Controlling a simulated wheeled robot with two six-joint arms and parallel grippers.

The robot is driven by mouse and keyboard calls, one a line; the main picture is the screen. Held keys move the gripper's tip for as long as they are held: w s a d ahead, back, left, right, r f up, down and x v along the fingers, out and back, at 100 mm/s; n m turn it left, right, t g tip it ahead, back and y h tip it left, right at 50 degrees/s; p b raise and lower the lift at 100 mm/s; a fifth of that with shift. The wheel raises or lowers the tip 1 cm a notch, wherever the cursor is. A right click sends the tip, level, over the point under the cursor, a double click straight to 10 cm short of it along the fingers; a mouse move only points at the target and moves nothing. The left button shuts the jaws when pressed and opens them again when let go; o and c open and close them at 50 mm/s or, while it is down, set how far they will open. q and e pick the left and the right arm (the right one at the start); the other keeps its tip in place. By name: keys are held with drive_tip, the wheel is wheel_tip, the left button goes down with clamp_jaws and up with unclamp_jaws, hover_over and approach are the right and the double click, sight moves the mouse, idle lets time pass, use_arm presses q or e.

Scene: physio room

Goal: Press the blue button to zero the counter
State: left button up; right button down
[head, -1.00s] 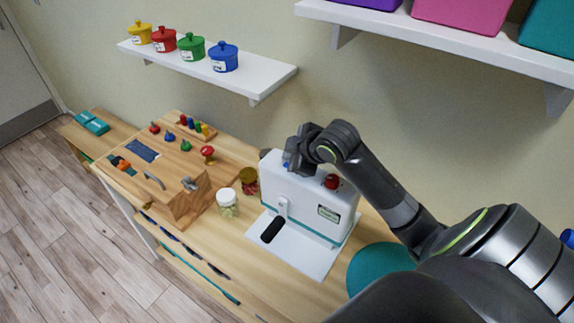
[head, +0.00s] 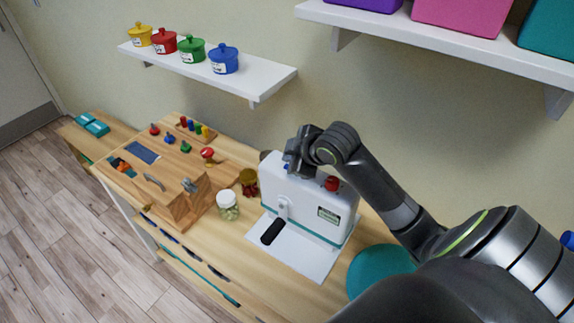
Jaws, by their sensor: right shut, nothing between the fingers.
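The white counter machine (head: 310,206) stands on the wooden bench, with a red button (head: 332,184) on its top. The blue button (head: 286,167) shows only as a small blue patch at the left of the machine's top, mostly hidden by my right gripper. My right gripper (head: 291,172) is shut and empty, pointing down at the top of the machine over the blue button. I cannot tell whether its fingertips touch the button. My left gripper is not in view.
A jar with a white lid (head: 227,204) and a jar of red items (head: 249,182) stand left of the machine. A teal disc (head: 378,268) is at right. A white shelf (head: 250,82) hangs above.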

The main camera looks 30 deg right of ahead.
drive_tip(key=shift+f, duration=0.15)
idle(0.7)
drive_tip(key=shift+f, duration=0.3)
drive_tip(key=shift+f, duration=0.55)
idle(0.6)
drive_tip(key=shift+r, duration=0.1)
drive_tip(key=shift+r+p, duration=0.9)
wheel_tip(320, 180, up, 5)
drive_tip(key=p, duration=0.5)
idle(0.4)
